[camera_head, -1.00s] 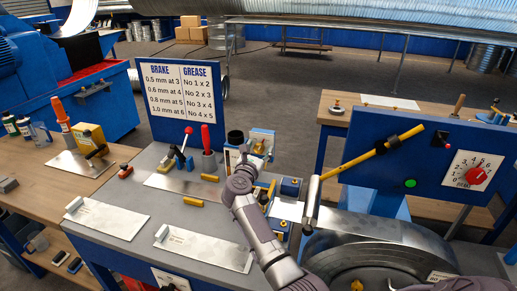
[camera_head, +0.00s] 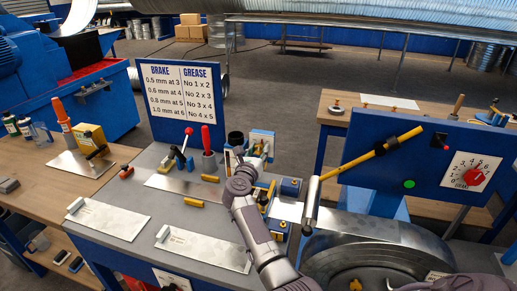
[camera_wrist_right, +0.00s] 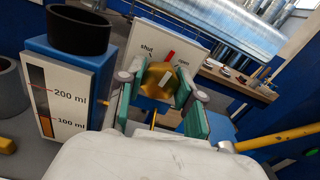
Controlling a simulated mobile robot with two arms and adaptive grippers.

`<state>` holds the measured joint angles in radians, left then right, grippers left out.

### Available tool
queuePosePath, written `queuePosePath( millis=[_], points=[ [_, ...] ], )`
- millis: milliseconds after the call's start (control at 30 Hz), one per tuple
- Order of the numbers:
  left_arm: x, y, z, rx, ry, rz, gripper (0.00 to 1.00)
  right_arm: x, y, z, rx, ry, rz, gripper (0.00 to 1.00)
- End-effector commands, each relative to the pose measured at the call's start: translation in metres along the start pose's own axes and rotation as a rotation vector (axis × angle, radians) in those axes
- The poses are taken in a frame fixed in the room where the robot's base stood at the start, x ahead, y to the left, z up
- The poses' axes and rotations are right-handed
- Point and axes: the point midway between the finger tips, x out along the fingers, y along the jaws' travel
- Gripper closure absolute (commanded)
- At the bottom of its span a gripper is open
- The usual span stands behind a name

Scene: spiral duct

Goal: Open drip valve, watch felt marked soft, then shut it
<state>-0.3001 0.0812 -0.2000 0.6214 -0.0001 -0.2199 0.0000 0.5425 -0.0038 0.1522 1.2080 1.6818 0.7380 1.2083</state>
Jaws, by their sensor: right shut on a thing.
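The drip valve's brass knob (camera_wrist_right: 157,80) sits between the green-padded fingers of my right gripper (camera_wrist_right: 160,98) in the right wrist view, and the gripper is shut on it. A red pointer (camera_wrist_right: 169,57) stands between the words "shut" and "open" on the white plate (camera_wrist_right: 188,47) behind. A blue oil reservoir (camera_wrist_right: 75,58) with a black ring on top stands left of the gripper; its gauge (camera_wrist_right: 46,100) is marked 200 ml and 100 ml. In the head view, my right gripper (camera_head: 257,151) is small at the valve. I cannot make out the felt or its marking. My left gripper is out of view.
A blue sign (camera_head: 180,92) lists brake and grease values. Metal plates (camera_head: 113,218) and small tools lie on the grey bench.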

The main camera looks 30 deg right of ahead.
Motion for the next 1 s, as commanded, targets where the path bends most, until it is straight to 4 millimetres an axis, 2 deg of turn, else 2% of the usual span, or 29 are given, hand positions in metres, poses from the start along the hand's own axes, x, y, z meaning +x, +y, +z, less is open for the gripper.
queuePosePath(
  millis=[600,1000],
  points=[
    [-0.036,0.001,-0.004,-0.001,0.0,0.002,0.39,0.0,0.001,0.002,-0.581,0.003,0.001,0.99],
    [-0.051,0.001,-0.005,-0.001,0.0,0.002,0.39,0.0,0.001,0.001,-0.859,0.001,0.001,0.99]
  ],
)
